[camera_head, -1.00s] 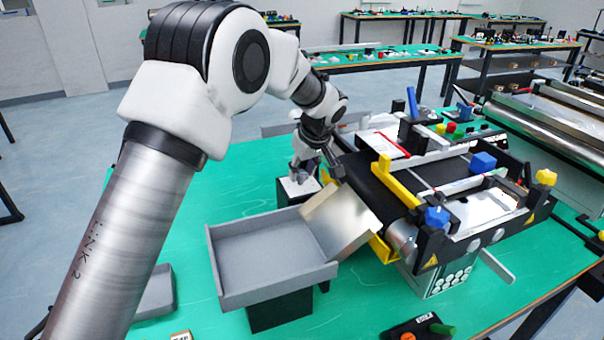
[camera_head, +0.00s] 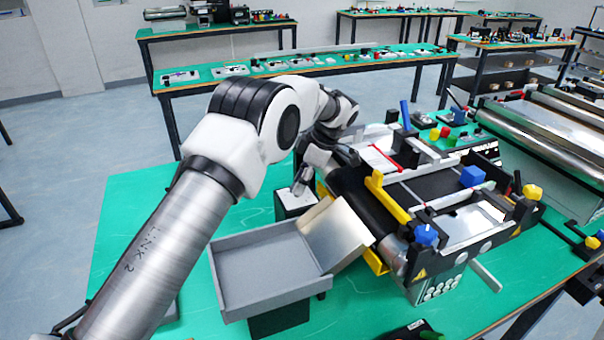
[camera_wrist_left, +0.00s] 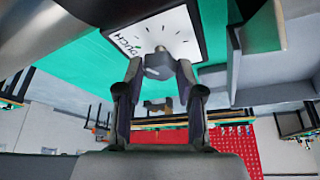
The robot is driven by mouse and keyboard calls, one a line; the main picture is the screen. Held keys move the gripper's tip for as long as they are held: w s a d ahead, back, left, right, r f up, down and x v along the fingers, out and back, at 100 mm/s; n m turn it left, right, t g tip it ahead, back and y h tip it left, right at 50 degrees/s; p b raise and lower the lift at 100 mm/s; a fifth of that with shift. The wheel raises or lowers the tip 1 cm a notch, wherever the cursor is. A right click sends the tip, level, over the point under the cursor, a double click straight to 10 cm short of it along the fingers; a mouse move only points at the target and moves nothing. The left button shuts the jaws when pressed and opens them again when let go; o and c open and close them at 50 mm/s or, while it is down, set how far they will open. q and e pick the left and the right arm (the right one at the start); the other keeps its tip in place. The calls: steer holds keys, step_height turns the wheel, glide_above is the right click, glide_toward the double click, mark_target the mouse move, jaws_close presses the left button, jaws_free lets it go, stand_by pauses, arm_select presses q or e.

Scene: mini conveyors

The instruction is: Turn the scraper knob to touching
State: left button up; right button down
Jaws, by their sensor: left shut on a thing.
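The scraper knob (camera_wrist_left: 158,64) is a small grey knob below a white dial plate (camera_wrist_left: 180,32) in the left wrist view. The plate has dark tick marks and lettering ending in "OUCH". My left gripper (camera_wrist_left: 160,72) is shut on the knob, one finger on each side. In the head view my left gripper (camera_head: 301,183) is at the small white-topped dial box (camera_head: 294,202), behind the grey tray. The gripper hides the knob there, and the pointer's exact setting cannot be told. My right gripper is not in view.
The grey tray (camera_head: 222,276) stands in front of the dial box. A metal chute plate (camera_head: 337,233) slopes between it and the black-belted conveyor (camera_head: 362,207). The conveyor's frame and knobs crowd the right side. Green table surface (camera_head: 130,225) shows free to the left.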

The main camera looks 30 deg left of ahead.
arm_select(q)
steer(key=n+p, duration=0.1)
steer(key=n+g+p, duration=0.1)
steer(key=n, duration=0.1)
steer(key=n+h+p, duration=0.1)
steer(key=shift+a+f+n+g, duration=0.15)
steer(key=shift+f+n+g, duration=0.15)
steer(key=shift+g, duration=0.1)
stand_by(0.4)
steer(key=o, duration=1.2)
steer(key=shift+c, duration=0.2)
steer(key=shift+a+r, duration=0.1)
steer(key=shift+a, duration=0.05)
